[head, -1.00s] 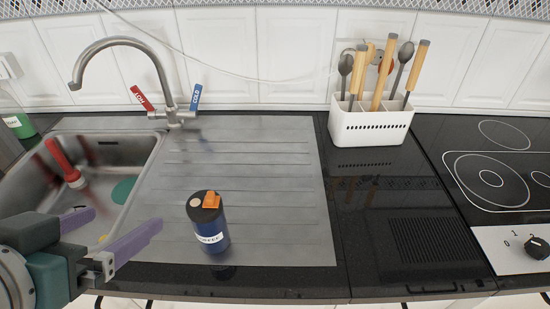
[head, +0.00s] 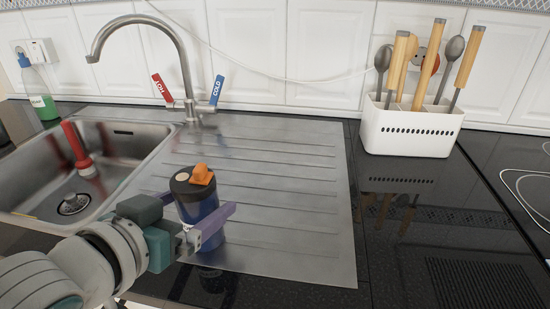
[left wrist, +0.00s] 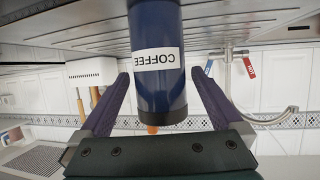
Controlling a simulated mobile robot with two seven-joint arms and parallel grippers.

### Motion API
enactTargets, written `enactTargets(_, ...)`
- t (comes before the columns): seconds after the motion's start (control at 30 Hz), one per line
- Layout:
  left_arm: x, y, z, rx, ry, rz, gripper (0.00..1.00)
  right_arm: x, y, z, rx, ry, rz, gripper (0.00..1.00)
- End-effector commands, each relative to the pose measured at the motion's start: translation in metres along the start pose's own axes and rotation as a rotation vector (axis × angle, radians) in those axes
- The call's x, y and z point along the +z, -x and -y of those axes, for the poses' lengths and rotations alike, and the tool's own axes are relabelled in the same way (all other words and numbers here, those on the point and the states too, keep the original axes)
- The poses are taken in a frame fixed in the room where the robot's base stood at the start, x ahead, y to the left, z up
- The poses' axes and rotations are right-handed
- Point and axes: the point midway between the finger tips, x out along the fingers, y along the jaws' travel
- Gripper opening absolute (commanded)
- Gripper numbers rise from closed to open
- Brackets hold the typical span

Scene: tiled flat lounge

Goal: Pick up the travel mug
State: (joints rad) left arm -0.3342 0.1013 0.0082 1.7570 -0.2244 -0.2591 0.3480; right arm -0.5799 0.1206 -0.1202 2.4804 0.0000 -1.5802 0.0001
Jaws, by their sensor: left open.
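The travel mug (head: 197,210) is dark blue with a black lid and an orange tab. It stands upright on the metal drainboard (head: 290,215). My left gripper (head: 203,227) is open, with its purple fingers around the lower part of the mug in the head view. In the left wrist view the mug (left wrist: 158,60) appears upside down with a white COFFEE label, between the two spread fingers (left wrist: 160,92). A gap shows between the mug and each finger there. My right gripper is not in view.
The sink (head: 110,150) with a red-handled brush (head: 77,147) lies to the left, behind my arm. A curved tap (head: 185,60) stands at the back. A white utensil holder (head: 410,128) and a black hob (head: 525,185) are to the right.

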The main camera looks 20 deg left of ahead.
Motion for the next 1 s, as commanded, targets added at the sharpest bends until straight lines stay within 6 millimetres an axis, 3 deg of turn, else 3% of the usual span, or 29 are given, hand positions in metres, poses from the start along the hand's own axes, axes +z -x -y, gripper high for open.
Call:
enactTargets(0.2,0.000,-0.034,0.001,0.000,-0.001,-0.002,1.00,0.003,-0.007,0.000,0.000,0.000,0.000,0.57)
enactTargets(0.53,-0.001,-0.039,0.000,0.000,0.000,0.000,0.99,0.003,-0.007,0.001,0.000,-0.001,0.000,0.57)
enactTargets(1.0,-0.001,-0.039,0.000,0.000,0.000,0.000,0.46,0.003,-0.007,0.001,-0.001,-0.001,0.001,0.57)
